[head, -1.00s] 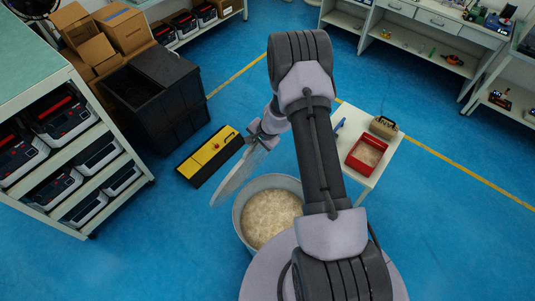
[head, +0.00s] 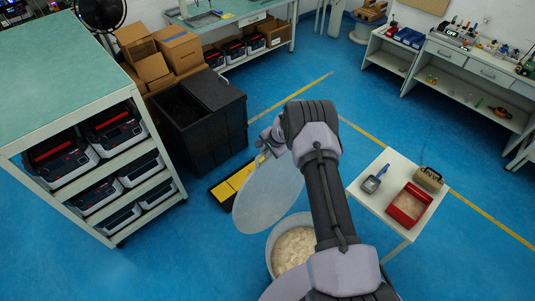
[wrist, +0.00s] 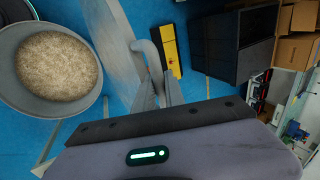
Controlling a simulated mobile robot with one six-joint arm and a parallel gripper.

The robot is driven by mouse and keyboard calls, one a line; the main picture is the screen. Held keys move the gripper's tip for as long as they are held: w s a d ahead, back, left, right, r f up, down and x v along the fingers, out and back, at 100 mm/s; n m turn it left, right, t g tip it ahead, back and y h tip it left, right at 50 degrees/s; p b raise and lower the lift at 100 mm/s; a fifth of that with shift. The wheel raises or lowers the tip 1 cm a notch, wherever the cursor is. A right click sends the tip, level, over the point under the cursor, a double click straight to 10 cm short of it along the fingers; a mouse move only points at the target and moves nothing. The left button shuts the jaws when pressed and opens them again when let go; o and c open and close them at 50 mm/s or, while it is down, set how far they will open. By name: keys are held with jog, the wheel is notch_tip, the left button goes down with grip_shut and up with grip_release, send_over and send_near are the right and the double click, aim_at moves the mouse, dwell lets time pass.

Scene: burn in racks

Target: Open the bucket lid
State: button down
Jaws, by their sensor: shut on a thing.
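The grey bucket (head: 269,254) stands on the floor with its top open, and pale grainy material shows inside it. In the wrist view the bucket (wrist: 20,88) is at the left. The round grey lid (head: 268,197) hangs steeply tilted in the air, up and to the left of the bucket opening in the head view. In the wrist view the lid (wrist: 112,45) shows nearly edge-on, with a curved handle. My gripper (head: 264,153) is shut on this handle; its fingers (wrist: 158,92) also show in the wrist view.
A yellow and black case (head: 222,192) lies on the floor behind the lid. A black bin (head: 205,125) and a shelf rack (head: 110,175) stand at the left. A small white table (head: 375,205) with a red tray (head: 409,205) and a scoop (head: 372,184) is at the right.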

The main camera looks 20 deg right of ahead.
jog(key=c, duration=1.4)
grip_release()
jog(key=shift+c, duration=0.2)
jog(key=b+v, duration=0.2)
jog(key=v, duration=1.5)
jog(key=shift+r, duration=0.15)
jog(key=shift+s, duration=0.15)
